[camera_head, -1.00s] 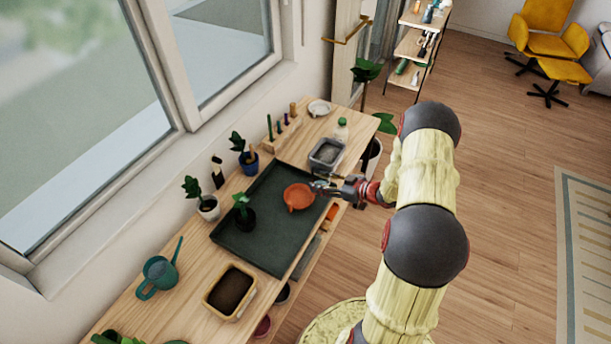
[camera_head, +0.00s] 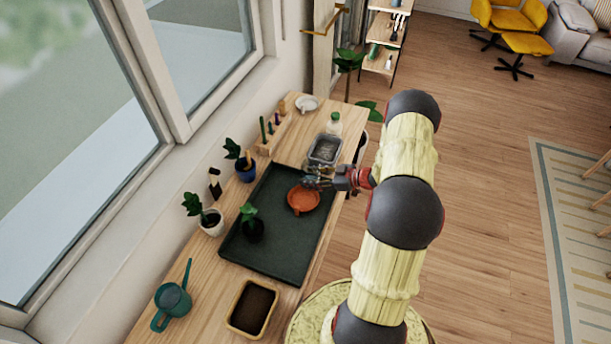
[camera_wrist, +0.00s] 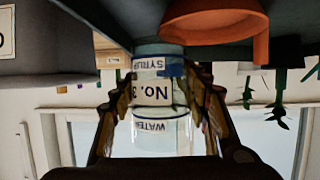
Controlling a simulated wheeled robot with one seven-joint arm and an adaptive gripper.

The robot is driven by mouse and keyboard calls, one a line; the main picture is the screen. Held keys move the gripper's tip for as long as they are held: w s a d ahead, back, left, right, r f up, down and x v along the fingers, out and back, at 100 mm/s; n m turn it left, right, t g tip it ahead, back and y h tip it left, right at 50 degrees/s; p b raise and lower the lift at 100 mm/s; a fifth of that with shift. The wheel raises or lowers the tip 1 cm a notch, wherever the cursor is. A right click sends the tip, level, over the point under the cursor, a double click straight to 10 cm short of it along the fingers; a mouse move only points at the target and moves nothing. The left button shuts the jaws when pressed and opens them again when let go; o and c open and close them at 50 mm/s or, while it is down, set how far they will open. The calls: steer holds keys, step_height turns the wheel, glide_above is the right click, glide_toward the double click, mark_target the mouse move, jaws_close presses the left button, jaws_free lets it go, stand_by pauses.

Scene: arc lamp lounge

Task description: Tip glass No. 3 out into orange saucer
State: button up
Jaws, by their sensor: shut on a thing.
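My gripper (camera_wrist: 165,105) is shut on glass No. 3 (camera_wrist: 152,92), a clear glass with a "No. 3" label and the words SYRUP and WATER. The wrist view is upside down, and so is the lettering, so the glass is held about upright. A blue patch shows beside the SYRUP label. The orange saucer (camera_head: 303,200) sits on the dark green tray (camera_head: 270,262); it also shows at the top of the wrist view (camera_wrist: 215,28). In the head view my gripper (camera_head: 314,181) is at the saucer's far edge; the glass is too small there to make out clearly.
A grey container (camera_head: 324,149) and a white-capped bottle (camera_head: 334,123) stand behind my gripper. A dark potted plant (camera_head: 251,228) stands on the tray left of the saucer. The tray's front is clear.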

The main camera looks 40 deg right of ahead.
mark_target(315, 167)
steer(key=d+n+h+b, duration=0.1)
steer(key=b, duration=0.1)
steer(key=d+r+n+b, duration=0.1)
steer(key=b, duration=0.1)
steer(key=shift+w+r+n+t+h, duration=0.2)
steer(key=shift+w+n+t+h, duration=0.2)
steer(key=n+b, duration=0.1)
steer(key=b, duration=0.1)
steer(key=n+h+b, duration=0.1)
steer(key=b, duration=0.1)
steer(key=shift+w+d+r+t+h+b, duration=0.2)
steer(key=shift+d+r+t+h+b, duration=0.1)
steer(key=shift+d+t, duration=0.1)
steer(key=n+b, duration=0.1)
steer(key=b, duration=0.2)
steer(key=shift+d+t+h+b, duration=0.15)
steer(key=shift+t+h+b, duration=0.15)
steer(key=shift+h+b, duration=0.1)
